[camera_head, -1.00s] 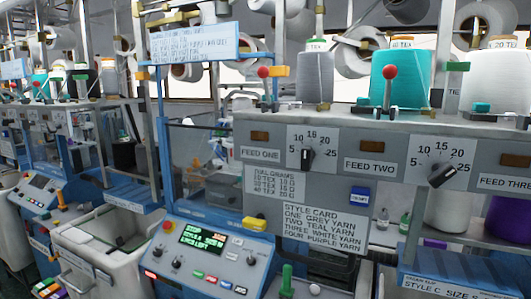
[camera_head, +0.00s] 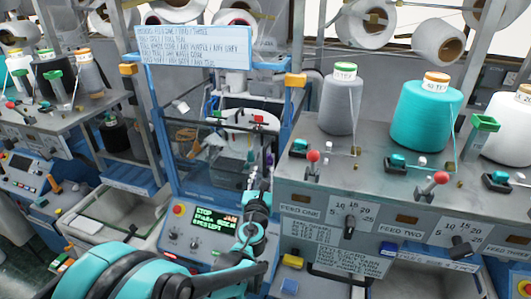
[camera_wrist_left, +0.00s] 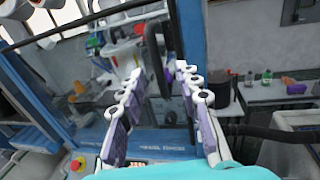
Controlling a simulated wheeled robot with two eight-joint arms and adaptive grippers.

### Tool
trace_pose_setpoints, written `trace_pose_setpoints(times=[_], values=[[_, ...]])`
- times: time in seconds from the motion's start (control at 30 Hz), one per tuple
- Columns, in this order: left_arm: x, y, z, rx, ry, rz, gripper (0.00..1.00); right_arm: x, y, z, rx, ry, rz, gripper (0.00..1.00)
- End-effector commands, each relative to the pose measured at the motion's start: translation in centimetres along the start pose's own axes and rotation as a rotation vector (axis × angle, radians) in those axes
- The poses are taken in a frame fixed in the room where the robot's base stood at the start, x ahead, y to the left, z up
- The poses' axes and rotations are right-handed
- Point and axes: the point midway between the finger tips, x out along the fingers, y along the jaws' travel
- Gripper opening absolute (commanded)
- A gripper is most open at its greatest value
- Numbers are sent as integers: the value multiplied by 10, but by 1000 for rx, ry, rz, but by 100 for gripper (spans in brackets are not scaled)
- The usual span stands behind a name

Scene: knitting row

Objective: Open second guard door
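The blue-framed guard door (camera_head: 205,165) with a clear panel stands on the machine in the middle of the head view. It appears closed. It also shows in the left wrist view (camera_wrist_left: 85,100), with a dark upright handle (camera_wrist_left: 155,60) near its right post. My left gripper (camera_head: 262,165) is in front of the door's right side in the head view. In the left wrist view its two purple and white fingers (camera_wrist_left: 160,72) are spread, with the handle showing between their tips. I cannot tell whether they touch it. My right gripper is not in view.
A control panel (camera_head: 205,232) with a green-lit screen sits below the door. A grey feed console (camera_head: 375,205) with dials and yarn cones, including a teal cone (camera_head: 425,115), stands to the right. A printed sign (camera_head: 193,48) hangs above. Another machine (camera_head: 45,150) stands left.

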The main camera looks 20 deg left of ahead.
Motion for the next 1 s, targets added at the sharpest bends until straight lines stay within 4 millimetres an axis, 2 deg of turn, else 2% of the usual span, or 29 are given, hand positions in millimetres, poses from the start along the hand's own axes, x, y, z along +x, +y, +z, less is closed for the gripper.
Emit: trace_pose_setpoints(times=[0.2, 0.4, 0.53, 0.77, 0.8, 0.9, 0.93, 1.0], values=[[36, 1, 0, -1, 0, 3, 33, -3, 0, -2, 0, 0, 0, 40], [63, 1, 0, -3, 0, 3, 33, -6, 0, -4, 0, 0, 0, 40], [70, 1, -1, -4, 0, 3, 33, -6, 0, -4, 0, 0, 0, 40], [72, 1, -1, -4, 0, 3, 33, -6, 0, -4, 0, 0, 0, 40], [71, 1, -1, -4, 0, 3, 31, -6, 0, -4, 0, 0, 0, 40], [71, 1, -1, -5, 0, 3, 4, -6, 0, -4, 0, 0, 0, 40], [71, 1, -1, -5, 0, 3, 0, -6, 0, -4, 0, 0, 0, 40], [71, 1, -1, -5, 0, 3, 0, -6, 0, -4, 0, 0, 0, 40]])
